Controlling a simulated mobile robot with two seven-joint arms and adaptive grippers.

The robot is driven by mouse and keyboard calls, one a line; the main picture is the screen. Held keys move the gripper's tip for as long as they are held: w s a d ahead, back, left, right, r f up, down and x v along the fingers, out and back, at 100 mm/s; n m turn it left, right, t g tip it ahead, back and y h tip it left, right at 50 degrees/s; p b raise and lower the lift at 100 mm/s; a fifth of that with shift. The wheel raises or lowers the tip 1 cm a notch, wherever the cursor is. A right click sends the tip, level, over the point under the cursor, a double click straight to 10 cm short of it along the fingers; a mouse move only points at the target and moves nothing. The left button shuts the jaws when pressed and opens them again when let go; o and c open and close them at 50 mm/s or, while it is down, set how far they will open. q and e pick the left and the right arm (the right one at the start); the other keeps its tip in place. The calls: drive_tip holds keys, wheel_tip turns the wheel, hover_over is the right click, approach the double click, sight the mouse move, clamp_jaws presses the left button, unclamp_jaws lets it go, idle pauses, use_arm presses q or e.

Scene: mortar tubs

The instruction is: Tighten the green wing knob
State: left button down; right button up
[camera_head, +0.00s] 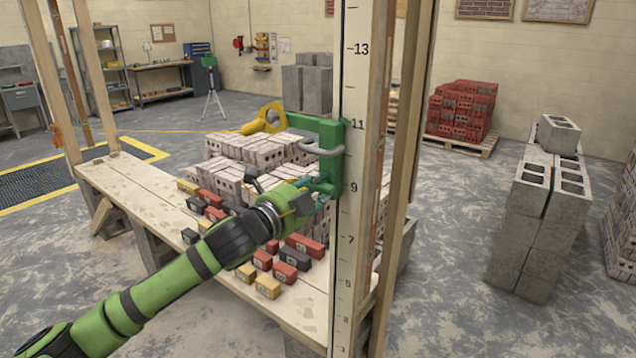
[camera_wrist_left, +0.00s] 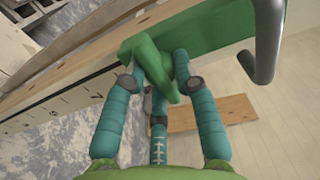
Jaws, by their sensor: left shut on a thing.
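The green wing knob (camera_wrist_left: 152,62) shows in the left wrist view between the teal fingers of my left gripper (camera_wrist_left: 162,80). The fingers close around it from both sides, and a third finger is below. In the head view my left gripper (camera_head: 318,187) is against the lower part of the green bracket (camera_head: 328,130) on the measuring post (camera_head: 348,230), and hides the knob there. The bracket sits at about the 11 mark and has a grey bent handle (camera_head: 322,150). My right gripper is not in view.
A yellow line reel (camera_head: 264,120) sticks out left of the bracket. Several red, black and yellow blocks (camera_head: 268,285) and stacked pale bricks (camera_head: 225,185) lie on and behind the wooden bench (camera_head: 135,195). Concrete blocks (camera_head: 540,200) stand at the right with open floor between.

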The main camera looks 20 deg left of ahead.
use_arm(q)
drive_tip(key=shift+a+r, duration=0.1)
drive_tip(key=shift+r, duration=0.25)
drive_tip(key=c, duration=1.1)
unclamp_jaws()
drive_tip(key=shift+o, duration=0.3)
drive_tip(key=shift+w, duration=0.1)
drive_tip(key=shift+f, duration=0.15)
drive_tip(key=shift+s+a+f, duration=0.1)
drive_tip(key=shift+s+a, duration=0.05)
drive_tip(key=shift+s, duration=0.25)
drive_tip(key=v, duration=1.1)
drive_tip(key=shift+s, duration=0.15)
